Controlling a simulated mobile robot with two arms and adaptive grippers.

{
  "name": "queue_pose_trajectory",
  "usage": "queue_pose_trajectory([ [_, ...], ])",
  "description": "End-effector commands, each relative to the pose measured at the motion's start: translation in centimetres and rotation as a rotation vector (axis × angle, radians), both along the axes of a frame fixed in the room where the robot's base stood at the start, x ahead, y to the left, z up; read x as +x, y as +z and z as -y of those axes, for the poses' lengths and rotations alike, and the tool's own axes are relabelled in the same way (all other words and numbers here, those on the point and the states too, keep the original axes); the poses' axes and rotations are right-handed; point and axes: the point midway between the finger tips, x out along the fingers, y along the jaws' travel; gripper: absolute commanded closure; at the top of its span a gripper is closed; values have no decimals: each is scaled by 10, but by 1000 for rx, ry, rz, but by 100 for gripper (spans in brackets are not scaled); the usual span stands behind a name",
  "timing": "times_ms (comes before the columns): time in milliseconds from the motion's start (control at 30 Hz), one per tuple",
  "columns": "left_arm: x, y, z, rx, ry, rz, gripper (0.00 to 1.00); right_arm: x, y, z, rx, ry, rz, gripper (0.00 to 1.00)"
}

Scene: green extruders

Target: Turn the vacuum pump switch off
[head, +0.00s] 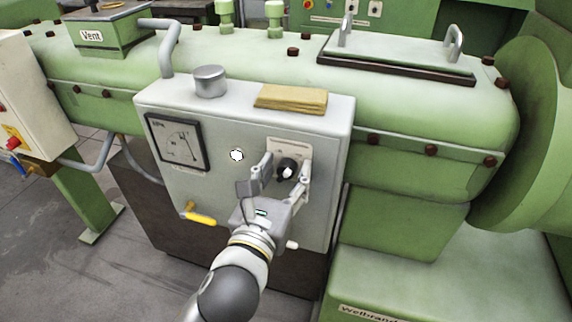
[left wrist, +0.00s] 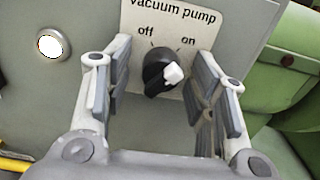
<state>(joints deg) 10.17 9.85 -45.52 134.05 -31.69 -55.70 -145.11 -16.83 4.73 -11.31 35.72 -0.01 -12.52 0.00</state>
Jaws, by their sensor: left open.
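The vacuum pump switch (head: 287,167) is a round black knob with a white pointer on a light plate on the front of a grey control box (head: 230,190). In the left wrist view the knob (left wrist: 157,80) sits below the label "vacuum pump", with "off" at left and "on" at right. Its white pointer lies toward the "on" side. My left gripper (head: 285,168) is open, with one finger on either side of the knob. In the left wrist view gaps show between the fingers (left wrist: 160,70) and the knob. My right gripper is in neither view.
A white round lamp (head: 237,155) and a dial gauge (head: 178,142) are left of the switch. A yellow-handled valve (head: 200,218) sticks out lower left. A folded yellow cloth (head: 291,99) and a metal cylinder (head: 210,81) rest on the box. The green machine (head: 410,100) stands behind.

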Motion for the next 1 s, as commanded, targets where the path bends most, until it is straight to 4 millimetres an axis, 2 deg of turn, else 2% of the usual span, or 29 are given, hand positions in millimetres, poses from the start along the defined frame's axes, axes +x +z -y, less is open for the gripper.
queue_pose_trajectory([
  [100,-1,0,0,0,0,0,49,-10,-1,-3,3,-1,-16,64],
  [300,-1,0,0,0,0,0,49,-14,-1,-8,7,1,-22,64],
  [667,-1,0,0,0,0,0,95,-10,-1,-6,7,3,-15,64],
  [1000,-1,2,0,-50,0,-16,95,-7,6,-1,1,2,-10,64],
])
